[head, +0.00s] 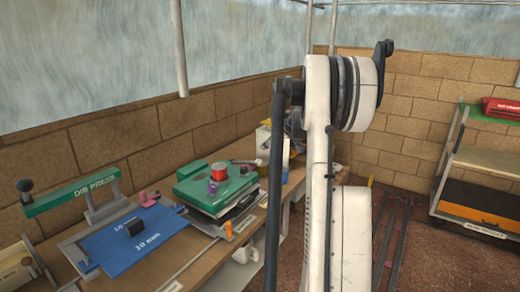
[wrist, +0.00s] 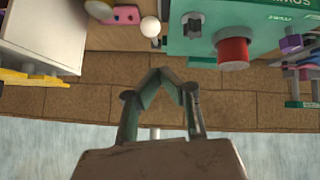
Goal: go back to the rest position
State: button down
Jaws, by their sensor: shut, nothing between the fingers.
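My gripper (wrist: 159,75) shows in the wrist view with its two fingers meeting at the tips. It is shut and empty, held apart from the things around it, with a brick wall behind it. In the head view the gripper itself is hidden; my white arm stands upright in the right middle of the picture and covers part of the bench.
A wooden bench (head: 188,262) runs along the wall. On it are a green machine (head: 190,188) with a red knob (head: 219,169), a blue mat (head: 110,245) and a green-handled press (head: 70,196). A shelf (head: 487,160) stands at the right.

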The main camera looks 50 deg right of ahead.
jog(key=shift+s+r, duration=0.1)
jog(key=shift+s, duration=0.1)
dwell(0.5)
jog(key=a+r+g, duration=0.1)
jog(key=a+r, duration=0.2)
jog(key=a, duration=0.9)
jog(key=a+r+m, duration=0.1)
jog(key=a+r, duration=0.2)
jog(key=a, duration=0.9)
jog(key=a+r+g, duration=0.1)
jog(key=a+r, duration=0.2)
jog(key=a, duration=0.9)
jog(key=s+a+f+m, duration=0.1)
jog(key=s+a, duration=0.4)
jog(key=a, duration=0.4)
jog(key=s+a+f, duration=0.1)
jog(key=s+a, duration=0.5)
jog(key=a, duration=0.2)
jog(key=s+a+f, duration=0.5)
jog(key=s+a, duration=0.4)
jog(key=s, duration=0.2)
jog(key=shift+s+a+f+m, duration=0.2)
jog(key=shift+s+f+m, duration=0.2)
